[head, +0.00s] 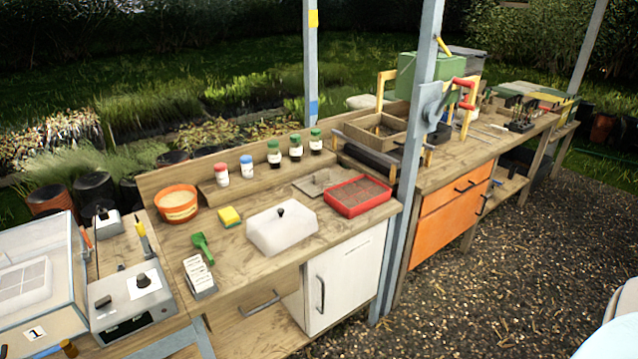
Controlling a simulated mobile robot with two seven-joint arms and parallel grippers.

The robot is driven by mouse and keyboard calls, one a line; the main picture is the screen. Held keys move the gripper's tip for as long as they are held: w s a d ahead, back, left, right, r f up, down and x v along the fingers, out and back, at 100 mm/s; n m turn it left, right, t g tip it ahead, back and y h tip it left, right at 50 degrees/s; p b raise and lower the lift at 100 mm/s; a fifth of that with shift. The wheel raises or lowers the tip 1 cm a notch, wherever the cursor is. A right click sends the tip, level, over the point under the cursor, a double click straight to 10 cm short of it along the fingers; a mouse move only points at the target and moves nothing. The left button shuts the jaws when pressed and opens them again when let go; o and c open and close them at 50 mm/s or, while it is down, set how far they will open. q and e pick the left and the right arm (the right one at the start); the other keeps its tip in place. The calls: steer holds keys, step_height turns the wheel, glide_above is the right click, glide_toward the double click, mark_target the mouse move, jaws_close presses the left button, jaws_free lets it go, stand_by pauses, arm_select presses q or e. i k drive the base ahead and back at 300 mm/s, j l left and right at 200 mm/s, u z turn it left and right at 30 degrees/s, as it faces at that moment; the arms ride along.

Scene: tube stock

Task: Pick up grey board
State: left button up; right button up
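Neither of my grippers is in view.
Three green-capped jars (296,147) stand on a ledge behind the board. A yellow sponge (230,217), a green scoop (202,248) and an orange bowl (177,204) are to the left. A grey post (412,160) rises right of the tray.

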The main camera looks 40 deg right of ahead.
mark_target(313, 185)
steer(key=z, duration=1.4)
steer(key=i+l, duration=0.45)
steer(key=i, duration=0.2)
steer(key=i+l+u, duration=0.1)
steer(key=i+l, duration=0.35)
steer(key=i, duration=0.25)
